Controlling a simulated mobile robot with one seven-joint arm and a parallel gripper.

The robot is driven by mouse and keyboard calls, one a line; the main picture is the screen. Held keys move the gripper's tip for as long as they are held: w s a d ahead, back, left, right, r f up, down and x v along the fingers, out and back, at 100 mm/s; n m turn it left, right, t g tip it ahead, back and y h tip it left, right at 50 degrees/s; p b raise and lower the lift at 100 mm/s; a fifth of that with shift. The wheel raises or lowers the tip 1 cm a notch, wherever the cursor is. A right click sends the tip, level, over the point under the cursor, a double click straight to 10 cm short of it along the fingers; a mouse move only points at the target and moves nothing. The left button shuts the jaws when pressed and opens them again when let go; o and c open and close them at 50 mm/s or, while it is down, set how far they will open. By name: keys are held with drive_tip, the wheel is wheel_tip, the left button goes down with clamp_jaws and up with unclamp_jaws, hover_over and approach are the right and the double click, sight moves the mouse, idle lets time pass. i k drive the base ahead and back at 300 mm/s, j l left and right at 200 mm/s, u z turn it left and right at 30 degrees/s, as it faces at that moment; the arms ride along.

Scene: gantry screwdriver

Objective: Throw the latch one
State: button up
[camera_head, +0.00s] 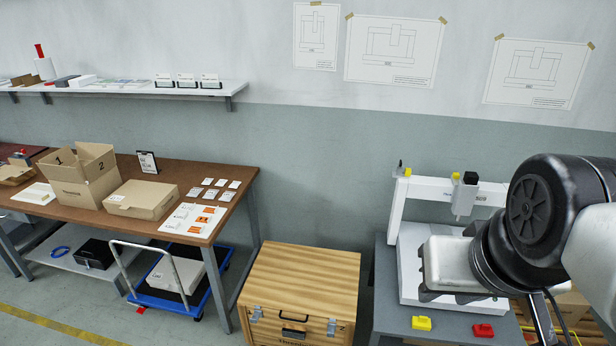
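A wooden crate (305,281) with a lid stands on the floor at the bottom centre. Its front carries two metal latches, a left latch (256,313) and a right latch (331,327), with a dark handle (293,333) between them. A dark mark beside the right latch looks like a 2; I cannot read a number by the left one. Whether either latch is thrown is too small to tell. My gripper (432,280) is at the right, in front of the white gantry machine, apart from the crate. Its fingers are not clear enough to show whether they are open or shut.
The white gantry machine (398,212) stands on a grey table with a yellow block (421,323) and a red block (483,330). A brown workbench (237,180) holds cardboard boxes at the left. A blue trolley (205,295) stands under it. Above the crate is free room.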

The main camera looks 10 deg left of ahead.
sight(256, 314)
drive_tip(key=u, duration=1.05)
drive_tip(key=i+j+z, duration=0.2)
drive_tip(key=i+j, duration=0.3)
drive_tip(key=i, duration=0.2)
drive_tip(key=i+j, duration=0.15)
drive_tip(key=i, duration=0.25)
drive_tip(key=i+j+z, duration=0.4)
drive_tip(key=j, duration=0.25)
drive_tip(key=i+j+z, duration=0.2)
drive_tip(key=j, duration=0.15)
drive_tip(key=i+j+z, duration=0.1)
drive_tip(key=j+z, duration=0.15)
drive_tip(key=i+j+z, duration=0.2)
drive_tip(key=j, duration=0.35)
drive_tip(key=k+l, duration=0.05)
drive_tip(key=k, duration=0.05)
